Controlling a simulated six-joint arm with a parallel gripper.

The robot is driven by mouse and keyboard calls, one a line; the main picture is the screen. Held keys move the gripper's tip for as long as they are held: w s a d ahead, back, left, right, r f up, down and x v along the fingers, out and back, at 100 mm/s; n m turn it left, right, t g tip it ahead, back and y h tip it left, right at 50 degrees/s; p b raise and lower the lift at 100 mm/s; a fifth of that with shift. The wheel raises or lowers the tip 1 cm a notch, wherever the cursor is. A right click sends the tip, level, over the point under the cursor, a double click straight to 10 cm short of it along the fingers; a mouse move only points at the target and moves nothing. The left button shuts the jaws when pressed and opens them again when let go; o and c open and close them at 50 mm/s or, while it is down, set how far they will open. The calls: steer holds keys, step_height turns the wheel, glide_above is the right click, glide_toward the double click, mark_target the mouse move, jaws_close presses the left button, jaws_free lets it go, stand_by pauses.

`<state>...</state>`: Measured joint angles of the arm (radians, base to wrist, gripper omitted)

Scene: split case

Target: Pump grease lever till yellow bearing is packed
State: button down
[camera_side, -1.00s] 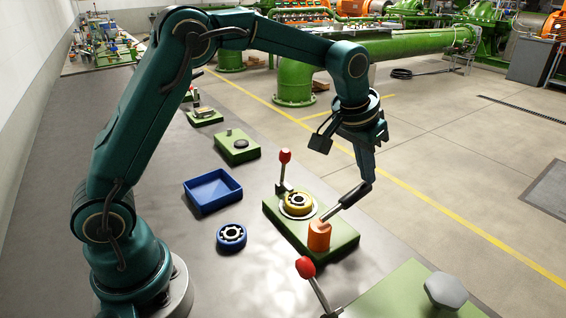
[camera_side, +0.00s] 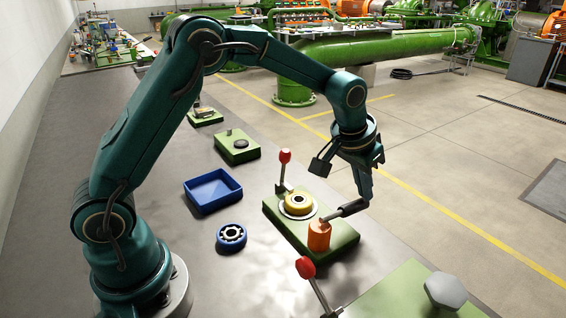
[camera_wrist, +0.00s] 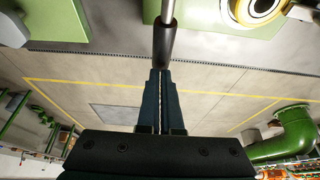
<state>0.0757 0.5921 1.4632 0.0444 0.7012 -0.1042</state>
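The yellow bearing (camera_side: 298,202) sits flat on a round seat on the green base, with its ring partly visible at the top of the wrist view (camera_wrist: 262,8). The orange grease pump (camera_side: 319,236) stands at the front corner of the same base. Its lever (camera_side: 346,209) slants slightly up and right from the pump; its black grip (camera_wrist: 163,42) shows in the wrist view. My gripper (camera_side: 364,196) is over the grip's outer end, its fingers together with a thin slit between them (camera_wrist: 160,72). The fingertips appear to touch the grip. Grease in the bearing is too small to tell.
A red-knobbed lever (camera_side: 285,157) stands behind the bearing. A blue bearing (camera_side: 231,236) and an empty blue tray (camera_side: 213,204) lie to the left. Another green base (camera_side: 402,300) with a second red knob (camera_side: 305,267) is in front. The bench between is clear.

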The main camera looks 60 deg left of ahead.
mark_target(359, 201)
steer(key=shift+s+r, duration=0.15)
steer(key=shift+r, duration=1.15)
steer(key=shift+s+r, duration=0.1)
steer(key=shift+r, duration=1.2)
step_height(359, 201, up, 7)
steer(key=shift+s, duration=0.2)
